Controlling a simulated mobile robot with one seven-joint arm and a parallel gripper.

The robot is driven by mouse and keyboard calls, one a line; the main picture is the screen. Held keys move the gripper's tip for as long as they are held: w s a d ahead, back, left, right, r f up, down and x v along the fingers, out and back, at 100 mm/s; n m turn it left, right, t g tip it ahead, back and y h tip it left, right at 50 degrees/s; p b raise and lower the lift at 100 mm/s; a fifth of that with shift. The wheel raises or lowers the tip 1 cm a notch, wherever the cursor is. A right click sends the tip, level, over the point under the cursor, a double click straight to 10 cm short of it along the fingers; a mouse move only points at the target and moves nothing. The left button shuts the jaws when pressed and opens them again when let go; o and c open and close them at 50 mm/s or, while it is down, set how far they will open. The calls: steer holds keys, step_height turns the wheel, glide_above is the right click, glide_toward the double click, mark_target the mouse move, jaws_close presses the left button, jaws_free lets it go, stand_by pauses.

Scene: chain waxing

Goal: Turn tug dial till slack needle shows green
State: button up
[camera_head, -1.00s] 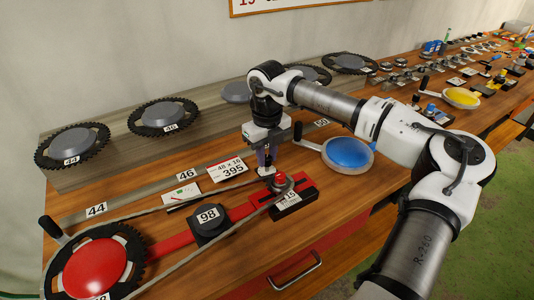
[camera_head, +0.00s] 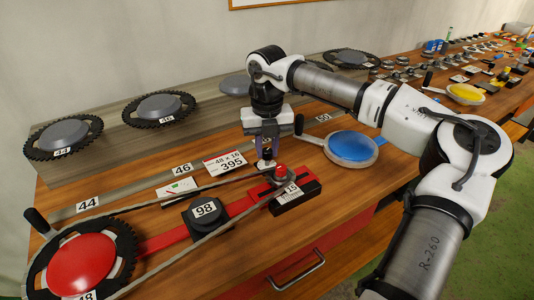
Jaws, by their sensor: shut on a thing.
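My gripper (camera_head: 265,161) points straight down, just left of and behind the small red-topped sprocket hub (camera_head: 281,171). It is shut on a small knob, probably the tug dial, which is mostly hidden between the fingers. The slack gauge (camera_head: 177,188) is a small white plate with green and red marks, left of the gripper. Its needle is too small to read. The chain (camera_head: 196,196) runs from the big red-centred chainring (camera_head: 82,264) at front left to the small hub. A red rail (camera_head: 239,206) lies between them.
A black block marked 98 (camera_head: 204,214) sits on the rail, and a block marked 15 (camera_head: 294,194) beside the hub. A blue round pan (camera_head: 351,146) stands right of the gripper. Spare chainrings (camera_head: 158,107) rest on the raised back shelf. A 395 card (camera_head: 227,162) lies nearby.

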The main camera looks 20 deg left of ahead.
mark_target(267, 151)
steer(key=shift+m+b, duration=0.8)
steer(key=shift+m, duration=0.5)
steer(key=o, duration=1)
step_height(267, 151, up, 14)
steer(key=shift+f+b, duration=0.1)
steer(key=shift+b, duration=0.65)
steer(key=shift+s, duration=0.1)
